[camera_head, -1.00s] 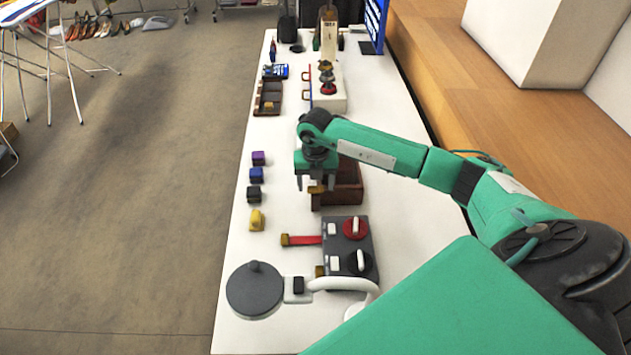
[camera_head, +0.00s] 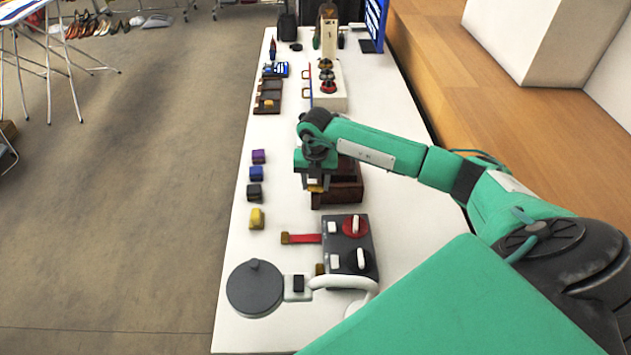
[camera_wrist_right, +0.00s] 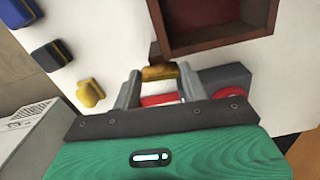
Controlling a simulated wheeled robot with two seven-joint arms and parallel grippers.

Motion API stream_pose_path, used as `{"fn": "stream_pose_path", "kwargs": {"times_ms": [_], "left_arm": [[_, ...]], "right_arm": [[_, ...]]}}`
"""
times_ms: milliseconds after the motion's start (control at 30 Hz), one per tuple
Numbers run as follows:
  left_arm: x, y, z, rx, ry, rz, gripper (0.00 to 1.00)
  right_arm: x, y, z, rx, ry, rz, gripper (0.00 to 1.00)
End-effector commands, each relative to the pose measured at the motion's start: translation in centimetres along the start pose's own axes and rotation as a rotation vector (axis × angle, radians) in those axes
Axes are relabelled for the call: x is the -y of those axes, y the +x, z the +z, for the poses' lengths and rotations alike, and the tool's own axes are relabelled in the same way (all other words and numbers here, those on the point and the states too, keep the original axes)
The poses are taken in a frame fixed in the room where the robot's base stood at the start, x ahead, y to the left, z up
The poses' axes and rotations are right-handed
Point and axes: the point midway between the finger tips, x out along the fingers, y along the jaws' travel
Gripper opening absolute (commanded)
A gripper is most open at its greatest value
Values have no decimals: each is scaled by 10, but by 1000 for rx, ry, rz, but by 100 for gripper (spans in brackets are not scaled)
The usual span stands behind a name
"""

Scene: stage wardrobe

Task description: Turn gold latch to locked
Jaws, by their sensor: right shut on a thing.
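The gold latch (camera_head: 315,189) is at the left front of a brown wooden box (camera_head: 350,195) on the white table. It also shows in the right wrist view as a small gold block (camera_wrist_right: 160,73) beside the dark red inside of the box (camera_wrist_right: 195,45). My right gripper (camera_head: 315,182) points down over the latch. In the wrist view its two grey fingers (camera_wrist_right: 158,90) stand on either side of the gold block, shut on it. The fingers partly hide the latch in the head view. My left gripper is not in view.
A round grey lid (camera_head: 254,288) is at the near left. Purple (camera_head: 258,156), blue (camera_head: 256,173), black (camera_head: 254,192) and yellow (camera_head: 256,218) blocks line the left edge.

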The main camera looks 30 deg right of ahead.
Motion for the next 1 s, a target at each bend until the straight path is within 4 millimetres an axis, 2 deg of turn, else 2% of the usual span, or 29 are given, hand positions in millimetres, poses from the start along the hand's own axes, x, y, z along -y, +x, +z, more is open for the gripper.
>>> {"fn": "stream_pose_path", "kwargs": {"times_ms": [1000], "left_arm": [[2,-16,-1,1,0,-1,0]], "right_arm": [[0,-3,1,1,928,3,21]]}}
